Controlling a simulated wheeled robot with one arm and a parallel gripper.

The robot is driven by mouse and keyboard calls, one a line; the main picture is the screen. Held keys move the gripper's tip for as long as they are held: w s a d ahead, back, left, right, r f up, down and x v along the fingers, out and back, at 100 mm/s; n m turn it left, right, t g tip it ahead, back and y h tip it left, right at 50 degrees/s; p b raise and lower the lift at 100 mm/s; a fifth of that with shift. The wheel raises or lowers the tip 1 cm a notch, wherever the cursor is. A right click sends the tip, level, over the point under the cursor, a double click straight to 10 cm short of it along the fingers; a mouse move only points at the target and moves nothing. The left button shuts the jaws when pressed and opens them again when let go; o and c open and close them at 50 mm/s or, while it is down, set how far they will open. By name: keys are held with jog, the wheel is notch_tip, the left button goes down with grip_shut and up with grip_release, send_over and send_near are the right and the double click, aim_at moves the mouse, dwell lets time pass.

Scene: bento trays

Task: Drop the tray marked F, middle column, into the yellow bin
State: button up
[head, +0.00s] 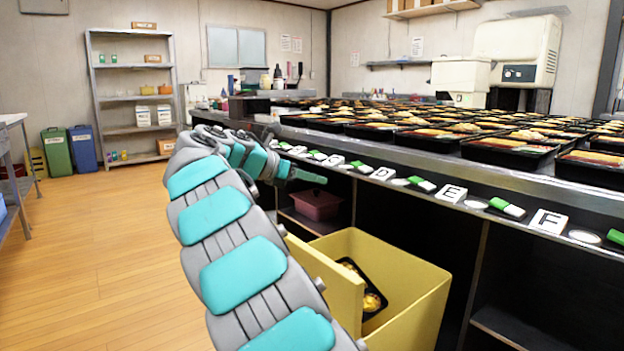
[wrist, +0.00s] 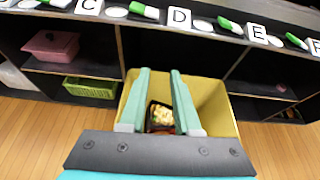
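The yellow bin (head: 418,301) stands on the floor against the dark counter front, and it also shows in the wrist view (wrist: 217,105). A dark tray with yellowish food (head: 371,300) lies tilted inside it; the wrist view shows this tray (wrist: 160,116) between and below my fingers. I cannot read which tray it is. My gripper (wrist: 160,71) is open and empty, above the bin; in the head view my gripper (head: 314,177) is at counter-edge height, apart from the tray. The F marker (head: 549,221) is on the counter edge at the right.
Many food trays (head: 508,150) fill the counter. Letter cards with green-and-white items line its edge, including the E card (head: 451,193). A dark red crate (head: 316,204) and a green basket (wrist: 90,88) sit on shelves below. The wooden floor at left is clear.

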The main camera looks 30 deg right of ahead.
jog(key=shift+o, duration=0.6)
jog(key=shift+a, duration=0.15)
jog(key=p+v, duration=0.1)
jog(key=v, duration=0.6)
jog(key=shift+a+r+p, duration=0.2)
jog(key=shift+p, duration=0.1)
